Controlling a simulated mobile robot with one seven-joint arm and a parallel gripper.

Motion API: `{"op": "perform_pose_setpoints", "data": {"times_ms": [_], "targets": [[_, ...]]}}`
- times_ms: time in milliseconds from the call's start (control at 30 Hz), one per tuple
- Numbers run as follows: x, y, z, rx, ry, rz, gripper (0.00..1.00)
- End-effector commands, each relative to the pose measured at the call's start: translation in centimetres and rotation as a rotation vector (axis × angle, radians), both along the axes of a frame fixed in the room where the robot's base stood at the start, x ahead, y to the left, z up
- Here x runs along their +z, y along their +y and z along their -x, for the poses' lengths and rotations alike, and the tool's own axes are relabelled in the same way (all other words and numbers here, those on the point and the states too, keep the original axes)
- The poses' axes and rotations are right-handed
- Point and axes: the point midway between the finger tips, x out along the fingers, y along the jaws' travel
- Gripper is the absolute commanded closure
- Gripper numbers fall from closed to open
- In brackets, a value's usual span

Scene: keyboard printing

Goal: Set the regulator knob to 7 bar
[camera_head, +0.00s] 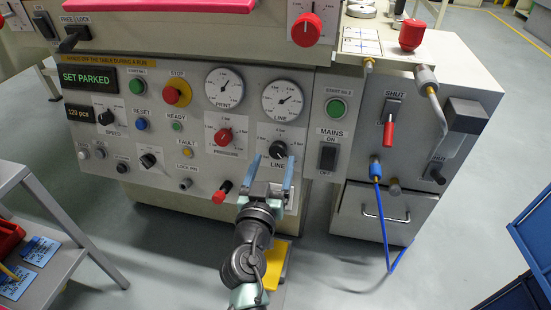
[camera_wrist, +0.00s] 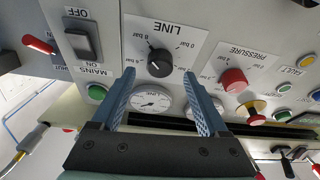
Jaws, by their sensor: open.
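A black knob marked LINE (camera_head: 278,150) is on the grey control panel, on a white plate with bar markings. It also shows in the wrist view (camera_wrist: 160,63), just beyond and between my fingertips. A red knob marked PRESSURE (camera_head: 224,137), also with bar markings, is to its left; it shows to the right in the wrist view (camera_wrist: 233,81). My gripper (camera_head: 269,169) has its blue fingers open and empty, pointing at the black knob; the wrist view shows a gap between them (camera_wrist: 158,82). I cannot tell whether they touch the panel.
The LINE gauge (camera_head: 282,99) and PRINT gauge (camera_head: 224,88) are above the knobs. The MAINS switch (camera_head: 328,157) and a green button (camera_head: 336,108) are to the right. A red-tipped part (camera_head: 222,192) sticks out low on the panel. A grey shelf cart stands at left.

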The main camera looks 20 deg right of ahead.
Motion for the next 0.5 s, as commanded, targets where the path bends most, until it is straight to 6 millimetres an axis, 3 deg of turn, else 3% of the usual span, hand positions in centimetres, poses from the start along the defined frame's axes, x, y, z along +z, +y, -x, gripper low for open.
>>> {"op": "perform_pose_setpoints", "data": {"times_ms": [200, 500], "targets": [[-0.1, -1.4, -2.0, -0.001, -0.001, 0.001, 0.23], [0.0, -1.6, -2.5, -0.001, 0.0, 0.0, 0.23]]}}
